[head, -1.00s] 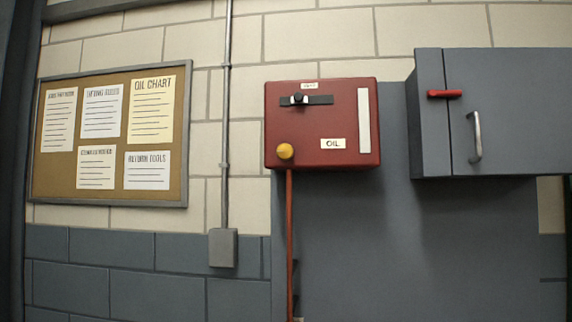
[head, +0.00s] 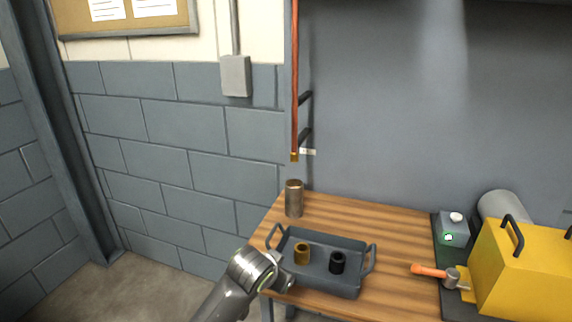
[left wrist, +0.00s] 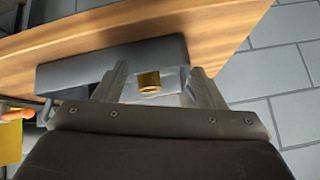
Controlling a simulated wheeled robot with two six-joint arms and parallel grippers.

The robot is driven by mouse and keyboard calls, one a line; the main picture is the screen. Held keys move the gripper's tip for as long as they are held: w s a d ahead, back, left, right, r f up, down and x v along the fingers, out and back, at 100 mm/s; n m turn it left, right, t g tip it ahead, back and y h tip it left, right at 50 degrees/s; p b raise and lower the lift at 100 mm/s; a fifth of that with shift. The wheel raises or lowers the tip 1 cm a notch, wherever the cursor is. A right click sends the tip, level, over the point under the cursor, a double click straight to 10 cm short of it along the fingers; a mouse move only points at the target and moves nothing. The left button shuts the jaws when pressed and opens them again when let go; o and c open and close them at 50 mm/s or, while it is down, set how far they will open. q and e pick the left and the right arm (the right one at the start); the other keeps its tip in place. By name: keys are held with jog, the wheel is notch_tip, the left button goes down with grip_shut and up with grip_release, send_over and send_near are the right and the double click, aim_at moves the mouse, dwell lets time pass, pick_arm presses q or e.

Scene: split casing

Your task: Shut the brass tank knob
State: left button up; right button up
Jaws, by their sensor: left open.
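The red oil tank and its brass knob are out of the frame now; neither shows in any current view. The copper pipe (head: 295,85) comes down the wall and ends in a brass tip (head: 294,156) above the bench. A metal cup (head: 294,198) stands upright on the bench below and apart from that tip. My left gripper (head: 288,283) is low at the near left side of the grey tray (head: 335,288). In the left wrist view the left gripper (left wrist: 160,76) is open, with a brass ring (left wrist: 149,80) seen between its fingers, not held. My right gripper is not in view.
The tray on the wooden bench (head: 395,235) holds the brass ring (head: 302,254) and a black ring (head: 338,263). To the right are an orange-handled hammer (head: 430,271), a grey box with a button (head: 454,228) and a yellow casing (head: 525,265).

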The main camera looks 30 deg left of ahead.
pick_arm(q)
jog(key=w+a+r+n+t+y, duration=0.15)
jog(key=w+r, duration=0.35)
jog(key=r, duration=0.7)
jog(key=w+r+t, duration=0.2)
jog(key=w+r, duration=0.2)
jog(key=r, duration=0.8)
jog(key=w+a+r+t, duration=0.15)
jog(key=w+r, duration=0.35)
jog(key=r, duration=0.7)
jog(key=s+a+r+n+t+y, duration=0.1)
jog(key=s+r, duration=0.3)
jog(key=r, duration=0.7)
jog(key=s+r+n+t, duration=0.15)
jog(key=s+r, duration=0.25)
jog(key=r, duration=0.6)
jog(key=s+a+r+n+t+y, duration=0.15)
jog(key=s+r, duration=0.25)
jog(key=r, duration=0.7)
jog(key=d+p+x, duration=0.1)
jog(key=p+x, duration=0.6)
jog(key=x, duration=1)
jog(key=shift+w+f+h, duration=0.3)
jog(key=shift+w, duration=0.2)
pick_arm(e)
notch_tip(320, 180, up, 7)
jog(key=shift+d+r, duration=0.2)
pick_arm(q)
jog(key=shift+c, duration=0.4)
